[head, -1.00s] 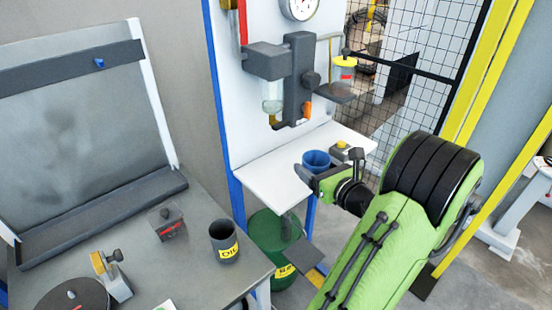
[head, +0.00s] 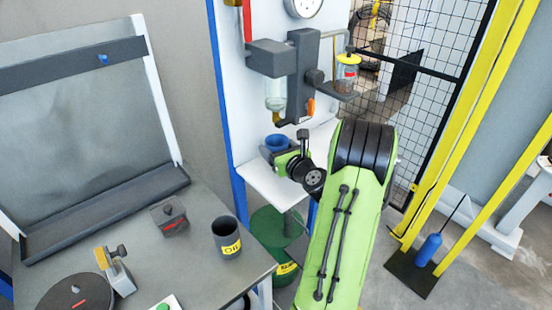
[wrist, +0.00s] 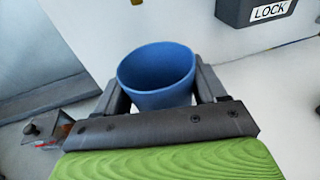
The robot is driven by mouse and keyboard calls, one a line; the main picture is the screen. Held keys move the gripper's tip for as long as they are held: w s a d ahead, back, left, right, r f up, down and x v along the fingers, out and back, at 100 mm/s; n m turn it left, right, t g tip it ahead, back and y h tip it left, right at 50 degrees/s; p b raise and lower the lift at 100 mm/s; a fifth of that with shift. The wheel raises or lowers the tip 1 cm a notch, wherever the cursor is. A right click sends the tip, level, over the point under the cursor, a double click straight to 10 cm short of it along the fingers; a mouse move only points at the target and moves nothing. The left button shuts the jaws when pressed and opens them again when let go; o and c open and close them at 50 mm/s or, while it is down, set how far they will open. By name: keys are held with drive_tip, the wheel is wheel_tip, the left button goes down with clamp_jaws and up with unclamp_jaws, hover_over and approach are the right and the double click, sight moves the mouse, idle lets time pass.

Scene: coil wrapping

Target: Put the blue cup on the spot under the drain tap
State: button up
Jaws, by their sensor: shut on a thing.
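The blue cup (head: 276,143) is upright and held between the two fingers of my gripper (head: 284,152), over the back left part of the white shelf. In the wrist view the cup (wrist: 157,75) looks empty, with my gripper's fingers (wrist: 160,92) on either side of it. The drain tap (head: 278,119) is the small brass piece under the clear bowl (head: 275,95). The cup appears just below it in the head view. I cannot tell whether the cup touches the shelf. The spot under the tap is hidden by the cup and my gripper.
The white shelf (head: 268,185) is bare at its front. A dark bracket (head: 304,80) hangs beside the bowl, and a yellow-lidded jar (head: 346,72) stands right of it. A LOCK box (wrist: 258,10) shows in the wrist view.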

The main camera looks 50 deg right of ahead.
drive_tip(key=f+b, duration=0.1)
drive_tip(key=f, duration=0.2)
drive_tip(key=shift+w+f, duration=0.2)
drive_tip(key=shift+r, duration=0.1)
drive_tip(key=o, duration=1.1)
